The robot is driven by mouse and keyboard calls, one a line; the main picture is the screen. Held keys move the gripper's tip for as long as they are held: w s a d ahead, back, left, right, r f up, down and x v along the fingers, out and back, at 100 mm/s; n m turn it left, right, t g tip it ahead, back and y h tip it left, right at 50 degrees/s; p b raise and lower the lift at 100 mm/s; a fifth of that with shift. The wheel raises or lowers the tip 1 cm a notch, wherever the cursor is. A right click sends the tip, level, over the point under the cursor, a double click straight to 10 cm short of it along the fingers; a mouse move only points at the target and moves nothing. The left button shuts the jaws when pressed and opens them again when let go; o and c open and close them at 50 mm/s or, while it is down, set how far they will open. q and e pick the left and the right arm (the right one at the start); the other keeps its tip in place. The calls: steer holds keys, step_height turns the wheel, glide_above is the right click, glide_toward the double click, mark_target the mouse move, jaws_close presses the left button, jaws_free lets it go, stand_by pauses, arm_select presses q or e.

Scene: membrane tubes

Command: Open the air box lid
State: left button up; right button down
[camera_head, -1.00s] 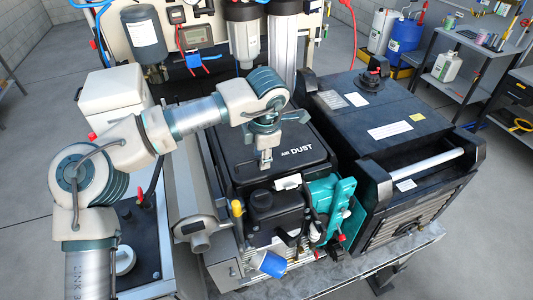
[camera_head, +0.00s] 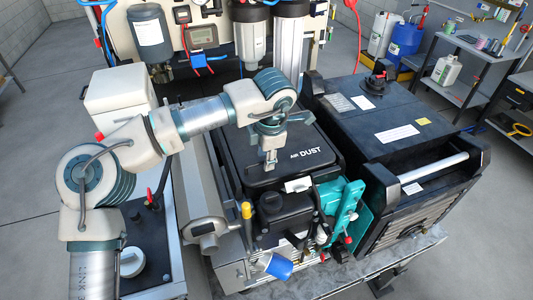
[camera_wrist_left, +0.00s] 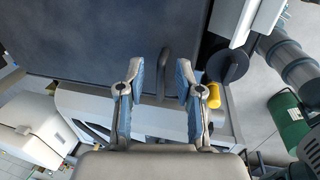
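The air box lid (camera_head: 290,135) is a flat black panel with rounded edges and the words "AIR DUST", and it lies closed on top of the machine. My left gripper (camera_head: 270,164) points down over the lid's front left part. In the left wrist view, my left gripper (camera_wrist_left: 160,75) is open, its two blue-grey pads apart. A dark looped handle (camera_wrist_left: 163,72) shows between the pads, by the edge of a dark flat surface (camera_wrist_left: 110,35). I cannot tell whether the pads touch it. My right gripper is in neither view.
A black pump part (camera_head: 285,207) and a teal bracket (camera_head: 345,212) stand in front of the lid. A large black box (camera_head: 385,125) with a grey bar stands to the right. A grey cylinder (camera_head: 205,205) lies to the left. Filter canisters (camera_head: 250,40) hang behind.

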arm_select(q)
steer(key=shift+s+a+r, duration=0.1)
steer(key=shift+s+r, duration=0.05)
steer(key=shift+r, duration=0.15)
step_height(320, 180, up, 11)
steer(key=s, duration=0.1)
steer(key=shift+s+d, duration=0.25)
steer(key=shift+s, duration=0.1)
